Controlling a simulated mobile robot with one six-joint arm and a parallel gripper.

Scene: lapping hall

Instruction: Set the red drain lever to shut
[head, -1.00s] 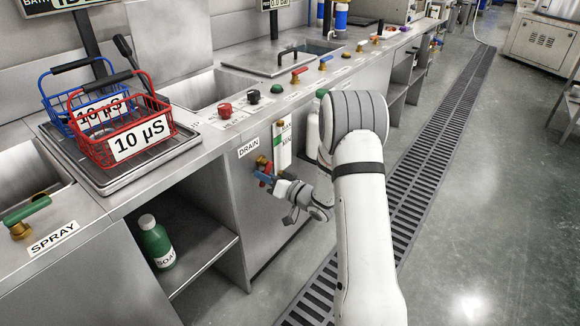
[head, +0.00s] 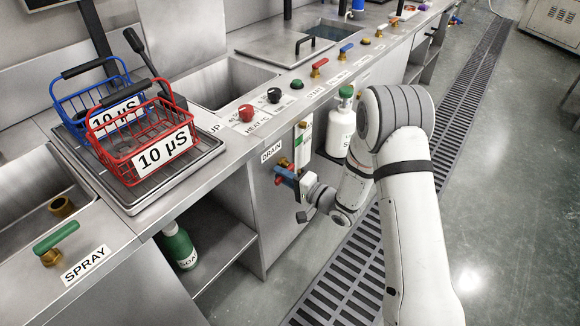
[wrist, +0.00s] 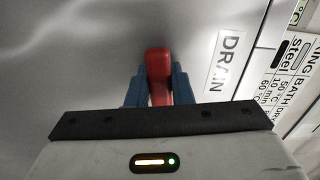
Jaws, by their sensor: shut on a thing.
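The red drain lever (wrist: 158,62) stands between the two blue finger pads of my gripper (wrist: 157,88) in the wrist view, with its rounded end showing beyond them. My gripper is shut on it. In the head view my gripper (head: 286,177) is at the front panel of the steel counter, just below the DRAIN label (head: 271,150). A brass valve fitting (head: 283,162) shows right above the fingers. Most of the lever is hidden by the fingers there, so its exact angle is hard to tell.
A green soap bottle (head: 180,247) is on the open lower shelf. Red and blue baskets (head: 140,140) sit on the counter at left. A floor grate (head: 345,270) runs alongside.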

